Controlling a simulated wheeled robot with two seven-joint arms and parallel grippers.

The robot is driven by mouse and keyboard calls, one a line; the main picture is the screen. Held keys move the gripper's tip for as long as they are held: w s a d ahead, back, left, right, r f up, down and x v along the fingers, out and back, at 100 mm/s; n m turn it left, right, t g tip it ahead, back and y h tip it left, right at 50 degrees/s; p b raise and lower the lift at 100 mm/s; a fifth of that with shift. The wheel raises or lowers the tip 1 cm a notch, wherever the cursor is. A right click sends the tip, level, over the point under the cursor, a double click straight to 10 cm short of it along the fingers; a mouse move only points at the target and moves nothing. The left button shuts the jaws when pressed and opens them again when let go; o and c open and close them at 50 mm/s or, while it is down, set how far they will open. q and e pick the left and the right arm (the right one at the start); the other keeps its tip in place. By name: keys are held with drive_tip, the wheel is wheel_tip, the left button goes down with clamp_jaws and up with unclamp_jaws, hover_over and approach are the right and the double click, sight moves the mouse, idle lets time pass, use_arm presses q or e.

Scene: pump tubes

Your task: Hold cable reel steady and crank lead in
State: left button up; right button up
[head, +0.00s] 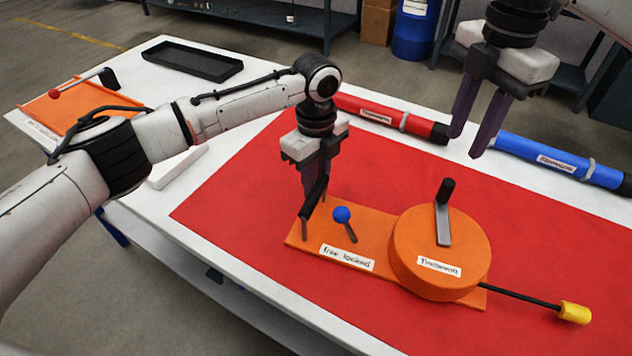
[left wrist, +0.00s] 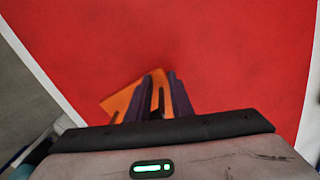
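The orange cable reel (head: 441,250) stands on an orange base plate (head: 380,270) on a red mat. A crank with a grey arm and black knob (head: 445,190) sits on top of the reel. A black lead (head: 520,296) with a yellow end (head: 575,313) runs out to the right. A blue ball-topped lever (head: 342,214) stands left of the reel. My left gripper (head: 316,185) is at the black handle (head: 313,200) on the plate's left end; its grip is unclear. The left wrist view shows part of the plate (left wrist: 120,102) around the fingers. My right gripper (head: 466,145) is open and empty above the mat, behind the crank.
A red tube (head: 375,113) and a blue tube (head: 550,158) lie along the table's back edge. A black tray (head: 192,60) and an orange board with a red-ended lever (head: 70,108) are at the left. The red mat (head: 240,210) is clear left of the plate.

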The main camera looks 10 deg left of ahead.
use_arm(q)
wheel_tip(320, 180, up, 10)
drive_tip(key=shift+r, duration=0.2)
idle(0.5)
